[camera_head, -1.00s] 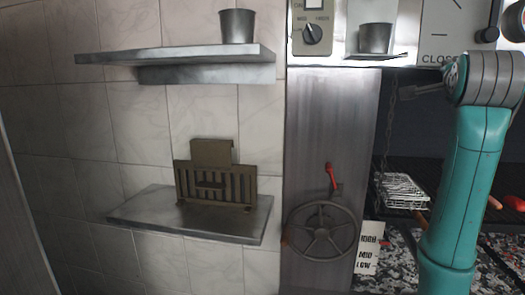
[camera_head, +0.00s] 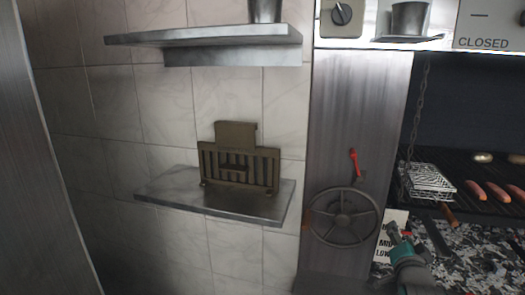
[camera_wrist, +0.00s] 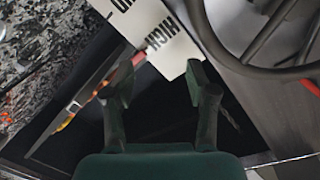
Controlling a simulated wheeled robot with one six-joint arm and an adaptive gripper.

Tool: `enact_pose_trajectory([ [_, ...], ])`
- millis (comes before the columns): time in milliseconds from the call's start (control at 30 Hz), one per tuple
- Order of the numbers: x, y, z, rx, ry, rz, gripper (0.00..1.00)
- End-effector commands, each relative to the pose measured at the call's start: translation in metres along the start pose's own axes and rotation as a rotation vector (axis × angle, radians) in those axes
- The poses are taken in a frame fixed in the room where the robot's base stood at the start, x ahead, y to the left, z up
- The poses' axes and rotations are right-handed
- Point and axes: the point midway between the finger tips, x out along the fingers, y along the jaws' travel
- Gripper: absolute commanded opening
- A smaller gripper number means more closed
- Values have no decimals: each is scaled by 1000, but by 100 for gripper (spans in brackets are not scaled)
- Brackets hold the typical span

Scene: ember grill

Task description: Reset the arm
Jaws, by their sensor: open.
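My gripper shows in the wrist view (camera_wrist: 160,88) with its two dark fingers apart and nothing between them. The white label card with HIGH on it (camera_wrist: 150,25) lies beyond the fingertips in that view. In the head view my teal arm is low at the bottom right, in front of the ember bed and close to the white label card (camera_head: 388,243). The gripper's fingers cannot be made out clearly there.
A wire basket (camera_head: 430,181) and sausages (camera_head: 475,190) lie on the grill. A slotted brown rack (camera_head: 238,165) stands on the lower shelf (camera_head: 170,190). Metal cups (camera_head: 408,18) stand above.

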Motion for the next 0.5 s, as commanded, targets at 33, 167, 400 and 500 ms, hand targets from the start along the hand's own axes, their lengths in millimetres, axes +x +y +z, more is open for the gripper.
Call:
enact_pose_trajectory([
  [33, -9, 11, 18, -22, -15, -3, 57],
  [167, -32, 34, 57, -80, -44, -19, 57],
  [400, -87, 74, 122, -191, -93, -55, 57],
  [500, -114, 90, 145, -235, -112, -72, 57],
])
